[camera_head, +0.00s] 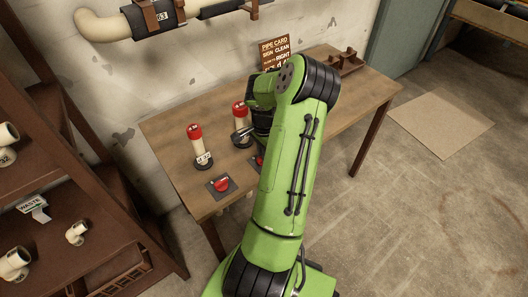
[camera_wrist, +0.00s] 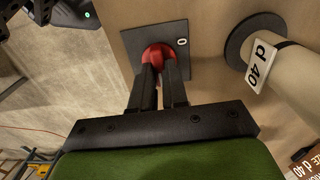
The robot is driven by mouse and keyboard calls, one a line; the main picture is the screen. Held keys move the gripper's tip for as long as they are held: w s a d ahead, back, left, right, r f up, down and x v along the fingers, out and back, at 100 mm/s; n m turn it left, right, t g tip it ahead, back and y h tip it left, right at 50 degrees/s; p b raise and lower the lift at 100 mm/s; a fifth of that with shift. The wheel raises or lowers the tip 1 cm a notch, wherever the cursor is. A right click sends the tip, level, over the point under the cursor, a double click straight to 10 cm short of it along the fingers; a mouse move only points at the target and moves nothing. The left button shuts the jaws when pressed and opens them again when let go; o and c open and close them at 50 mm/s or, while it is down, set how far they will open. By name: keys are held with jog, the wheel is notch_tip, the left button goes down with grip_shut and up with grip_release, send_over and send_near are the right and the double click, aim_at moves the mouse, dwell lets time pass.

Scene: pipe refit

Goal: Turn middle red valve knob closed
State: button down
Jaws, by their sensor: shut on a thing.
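In the wrist view my gripper (camera_wrist: 159,68) is shut on a red valve knob (camera_wrist: 156,52), with a black finger on each side. The knob sits on a dark square plate (camera_wrist: 136,42) with a small white "0" mark beside it. The fingers cover much of the knob. In the head view the left red knob (camera_head: 221,185) stands free on its plate near the table's front edge. A second red knob (camera_head: 258,160) is partly hidden by my arm. My fingertips are hidden there, and I cannot tell from that view which knob they hold.
A pale pipe (camera_wrist: 292,78) tagged "d 40" stands close beside the held knob. Two red-topped upright pipes, the left (camera_head: 196,148) and the farther one (camera_head: 240,112), stand on the wooden table (camera_head: 165,140). A sign (camera_head: 274,52) and a brown rack (camera_head: 345,62) are at the back.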

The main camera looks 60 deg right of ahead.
jog(key=n+p, duration=0.1)
jog(key=n, duration=0.3)
jog(key=shift+w+n, duration=0.1)
jog(key=shift+n, duration=0.2)
jog(key=n, duration=0.4)
jog(key=shift+w+n+p, duration=0.1)
jog(key=shift+n+p, duration=0.2)
jog(key=shift+p, duration=0.1)
jog(key=n, duration=0.4)
jog(key=shift+w, duration=0.1)
jog(key=shift+a+n, duration=0.15)
jog(key=shift+n, duration=2.05)
jog(key=c, duration=1.1)
grip_release()
jog(key=shift+c, duration=0.2)
